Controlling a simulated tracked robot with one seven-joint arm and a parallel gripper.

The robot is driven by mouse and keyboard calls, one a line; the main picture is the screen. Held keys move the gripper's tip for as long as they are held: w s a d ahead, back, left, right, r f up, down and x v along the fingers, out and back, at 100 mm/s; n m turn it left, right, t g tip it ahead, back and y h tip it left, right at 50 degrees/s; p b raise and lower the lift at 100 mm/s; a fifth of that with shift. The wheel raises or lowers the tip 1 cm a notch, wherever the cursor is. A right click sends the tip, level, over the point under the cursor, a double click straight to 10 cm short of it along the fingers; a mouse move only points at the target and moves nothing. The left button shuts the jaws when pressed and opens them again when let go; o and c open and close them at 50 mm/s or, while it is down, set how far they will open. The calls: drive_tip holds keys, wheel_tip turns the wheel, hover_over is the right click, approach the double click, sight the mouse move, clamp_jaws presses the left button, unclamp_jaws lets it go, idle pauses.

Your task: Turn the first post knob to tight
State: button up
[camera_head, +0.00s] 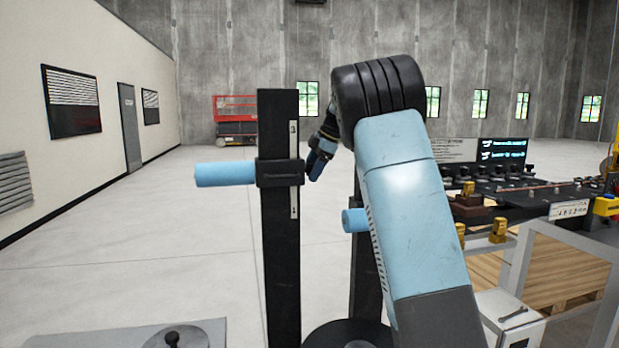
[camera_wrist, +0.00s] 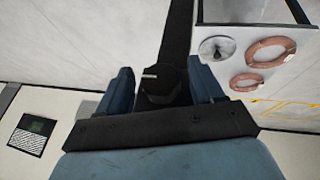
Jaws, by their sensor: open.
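A tall black post (camera_head: 280,250) stands near the middle of the head view, with a black collar (camera_head: 275,173), a white numbered scale and a light blue padded bar (camera_head: 225,173) pointing left. My gripper (camera_head: 316,166) is at the collar's right side at about its height. In the wrist view my gripper (camera_wrist: 161,88) is open, its blue fingers on either side of a dark knob-like piece (camera_wrist: 166,90) with a small white mark. The black post (camera_wrist: 177,35) runs up behind that piece. Whether the fingers touch it cannot be told. The knob is not distinct in the head view.
A second black post (camera_head: 365,270) with a light blue bar (camera_head: 354,220) is partly hidden by my arm. A workbench (camera_head: 530,195) with tools and screens stands at right. Two copper coils (camera_wrist: 271,51) show in the wrist view.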

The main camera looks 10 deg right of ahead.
drive_tip(key=v, duration=1)
drive_tip(key=shift+r, duration=0.2)
drive_tip(key=shift+d, duration=0.1)
